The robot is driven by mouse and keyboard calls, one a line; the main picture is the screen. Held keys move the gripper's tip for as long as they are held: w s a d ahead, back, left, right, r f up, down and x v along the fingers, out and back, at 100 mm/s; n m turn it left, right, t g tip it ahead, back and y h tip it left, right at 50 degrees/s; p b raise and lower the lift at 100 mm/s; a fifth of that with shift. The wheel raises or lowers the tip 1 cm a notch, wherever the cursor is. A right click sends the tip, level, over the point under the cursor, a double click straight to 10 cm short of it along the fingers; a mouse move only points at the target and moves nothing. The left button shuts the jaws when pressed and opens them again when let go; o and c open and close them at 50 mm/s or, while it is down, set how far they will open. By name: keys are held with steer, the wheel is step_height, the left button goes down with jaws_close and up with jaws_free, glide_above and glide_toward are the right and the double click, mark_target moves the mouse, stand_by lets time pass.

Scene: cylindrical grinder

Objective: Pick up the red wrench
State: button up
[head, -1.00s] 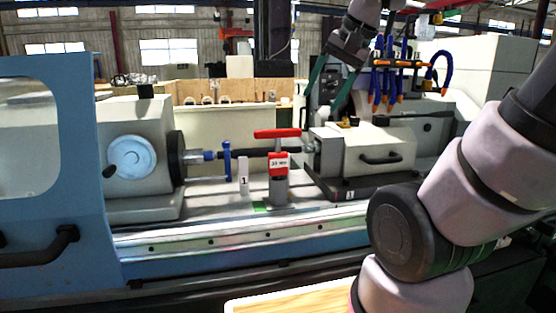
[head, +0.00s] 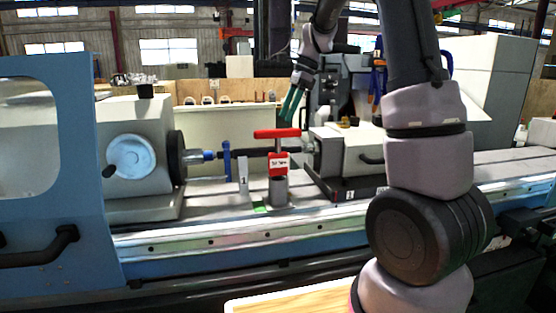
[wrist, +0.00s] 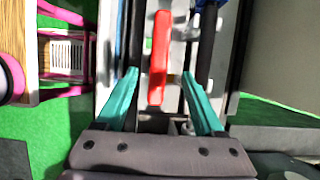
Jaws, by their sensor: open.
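The red wrench (head: 277,133) has a T-shaped top and a red body with a white label. It stands upright in a grey cylindrical holder (head: 278,192) on the machine bed. In the wrist view its red handle (wrist: 159,50) runs lengthwise between the fingers. My gripper (head: 289,108) has green fingers pointing down and slightly left, above the wrench handle in the head view. In the wrist view my gripper (wrist: 160,74) is open, with one finger on each side of the handle in the picture. The fingers appear apart from it.
A workhead with a pale blue disc (head: 132,156) stands left of the wrench. A white block marked 1 (head: 243,176) is beside the holder, and the tailstock (head: 345,155) is close on its right. A blue clamp (head: 227,160) sits on the shaft behind.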

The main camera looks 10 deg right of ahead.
mark_target(280, 129)
steer(key=shift+w+a+f, duration=0.1)
steer(key=shift+w+f, duration=0.15)
steer(key=shift+f, duration=0.05)
steer(key=x, duration=0.4)
steer(key=shift+a+f, duration=0.15)
steer(key=shift+f, duration=0.15)
steer(key=shift+s+x, duration=0.15)
steer(key=shift+x, duration=1.35)
steer(key=shift+s+x, duration=0.15)
steer(key=shift+x, duration=1.35)
steer(key=shift+r, duration=0.1)
jaws_close()
